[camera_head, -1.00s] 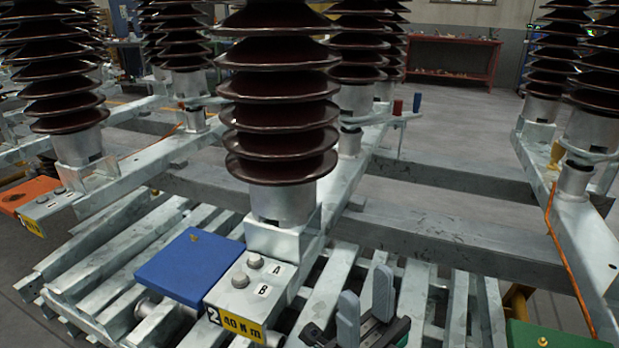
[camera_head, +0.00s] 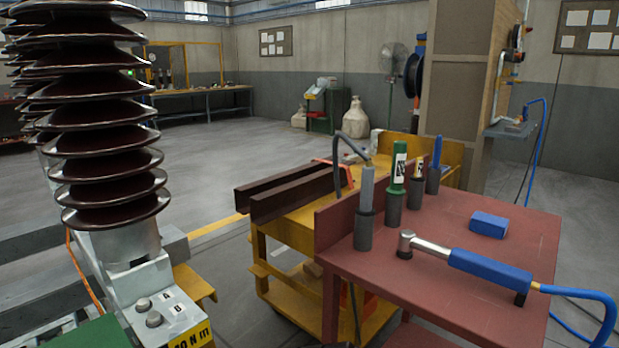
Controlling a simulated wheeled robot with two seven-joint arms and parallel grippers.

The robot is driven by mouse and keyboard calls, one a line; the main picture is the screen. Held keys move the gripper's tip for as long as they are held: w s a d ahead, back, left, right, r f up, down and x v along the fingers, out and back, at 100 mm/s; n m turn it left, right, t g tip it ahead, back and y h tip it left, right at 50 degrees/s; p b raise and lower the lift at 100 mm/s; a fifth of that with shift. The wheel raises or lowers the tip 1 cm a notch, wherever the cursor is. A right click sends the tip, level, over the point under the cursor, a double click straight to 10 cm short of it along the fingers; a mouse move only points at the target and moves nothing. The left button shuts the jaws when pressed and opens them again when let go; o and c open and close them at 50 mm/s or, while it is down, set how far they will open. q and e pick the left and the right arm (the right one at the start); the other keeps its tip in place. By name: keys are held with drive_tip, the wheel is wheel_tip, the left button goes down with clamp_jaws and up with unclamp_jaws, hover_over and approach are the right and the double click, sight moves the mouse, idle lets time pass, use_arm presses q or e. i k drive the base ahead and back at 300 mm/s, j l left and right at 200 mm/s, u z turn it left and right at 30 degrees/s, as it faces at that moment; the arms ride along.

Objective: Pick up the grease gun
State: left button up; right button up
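Several upright tools stand in dark grey holders along the left side of a red table (camera_head: 470,225). They include a grey cylinder (camera_head: 367,187), a green cylinder with a white label (camera_head: 398,165), a smaller one with a pale label (camera_head: 418,170) and a blue one (camera_head: 437,152). A dark curved hose (camera_head: 350,148) rises behind the grey cylinder. I cannot tell for certain which of these is the grease gun. Neither of my grippers is in view.
A blue-handled tool (camera_head: 490,270) with a metal head and blue hose lies across the table front. A small blue block (camera_head: 488,225) lies behind it. A yellow cart (camera_head: 290,230) carrying brown beams stands to the left. A ribbed insulator (camera_head: 105,140) fills the left side.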

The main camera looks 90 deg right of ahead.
sight(400, 147)
drive_tip(key=z, duration=1.8)
drive_tip(key=j+z, duration=0.1)
drive_tip(key=z, duration=0.35)
drive_tip(key=j+z, duration=0.1)
drive_tip(key=z, duration=0.75)
drive_tip(key=k+j+z, duration=0.1)
drive_tip(key=z, duration=0.35)
drive_tip(key=k+j+z, duration=0.15)
drive_tip(key=j, duration=0.55)
drive_tip(key=i, duration=0.05)
